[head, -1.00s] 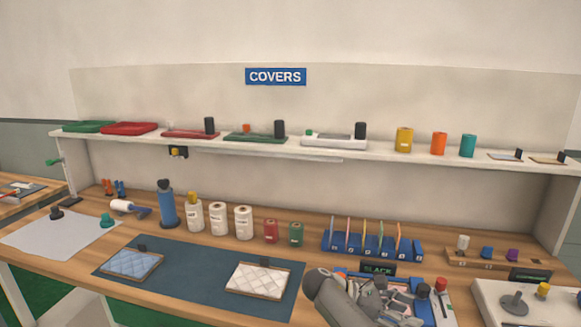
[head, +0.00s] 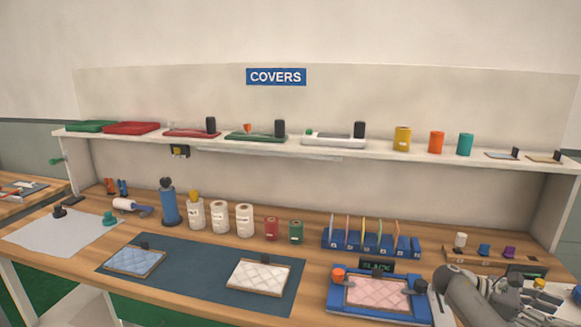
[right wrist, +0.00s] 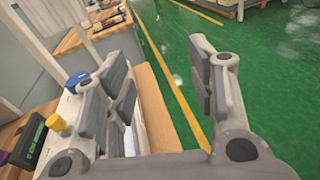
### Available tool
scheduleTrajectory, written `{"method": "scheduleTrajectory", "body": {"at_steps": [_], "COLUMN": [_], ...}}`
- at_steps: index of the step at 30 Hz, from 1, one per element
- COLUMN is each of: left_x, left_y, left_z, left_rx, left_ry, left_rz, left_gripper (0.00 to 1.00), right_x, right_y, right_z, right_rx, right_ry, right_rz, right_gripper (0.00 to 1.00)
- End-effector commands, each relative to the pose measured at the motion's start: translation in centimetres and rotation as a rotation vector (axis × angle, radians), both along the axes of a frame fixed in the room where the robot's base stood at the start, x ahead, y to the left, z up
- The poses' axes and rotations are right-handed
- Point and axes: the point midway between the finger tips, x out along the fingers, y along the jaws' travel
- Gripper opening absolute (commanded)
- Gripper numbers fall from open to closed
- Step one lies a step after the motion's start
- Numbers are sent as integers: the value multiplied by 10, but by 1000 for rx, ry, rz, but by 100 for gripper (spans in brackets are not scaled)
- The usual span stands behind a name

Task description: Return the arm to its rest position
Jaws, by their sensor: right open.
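My right arm reaches in at the bottom right of the head view, and its gripper (head: 530,297) is over the right end of the bench. In the right wrist view the gripper (right wrist: 165,95) has its fingers wide apart with nothing between them. Behind the fingers are the bench edge and the green floor. My left gripper does not show.
A blue tray (head: 334,305) holding a pink quilted pad (head: 378,292) is left of my right arm. A blue pad (head: 134,261) and a white pad (head: 259,277) lie on the dark mat (head: 200,262). A yellow knob (right wrist: 57,123) is close beside the fingers.

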Motion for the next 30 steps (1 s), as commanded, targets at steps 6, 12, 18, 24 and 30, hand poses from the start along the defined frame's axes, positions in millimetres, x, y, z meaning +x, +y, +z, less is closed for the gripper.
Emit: {"method": "scheduleTrajectory", "body": {"at_steps": [6, 12, 18, 24, 30], "left_x": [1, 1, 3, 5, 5], "left_y": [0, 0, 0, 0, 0], "left_z": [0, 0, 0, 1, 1], "left_rx": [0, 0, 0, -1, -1], "left_ry": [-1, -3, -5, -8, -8], "left_rz": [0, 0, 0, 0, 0], "left_gripper": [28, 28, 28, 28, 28], "right_x": [-62, -69, -98, -158, -243], "right_y": [-94, -118, -131, -128, -109], "right_z": [43, -57, -180, -305, -407], "right_rx": [-111, -38, 98, 279, 459], "right_ry": [0, -59, -193, -395, -648], "right_rz": [-159, 4, 140, 190, 135], "right_gripper": [51, 51, 51, 51, 51]}}
